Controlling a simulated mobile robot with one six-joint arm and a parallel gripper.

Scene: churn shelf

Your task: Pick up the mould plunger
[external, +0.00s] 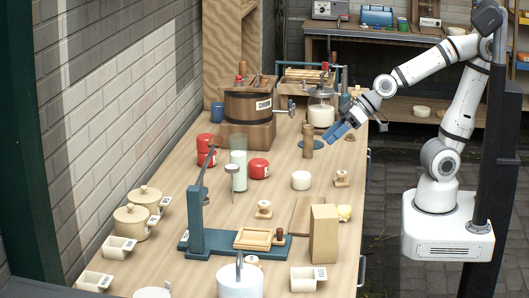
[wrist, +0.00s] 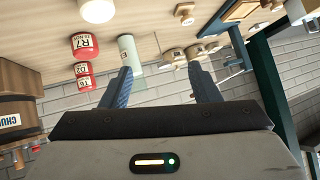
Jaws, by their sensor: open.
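I cannot tell for sure which piece is the mould plunger. An upright brown wooden cylinder (external: 307,142) stands on the bench just left of my gripper. Small pale knobbed wooden pieces with labels, one right of centre (external: 342,179) and one nearer the front (external: 264,209), also stand on the bench. My gripper (external: 338,131) is above the bench's right side, near the brown cylinder, with nothing held. In the wrist view its blue fingers (wrist: 161,70) are spread, with only background between them.
The dark wooden churn (external: 250,105) and a glass jar (external: 321,112) stand behind. Red tins (external: 259,168), a tall glass cylinder (external: 239,165) and a white pot (external: 300,180) are at mid-bench. A dark green stand (external: 197,210) rises nearer the front. The wall borders the left.

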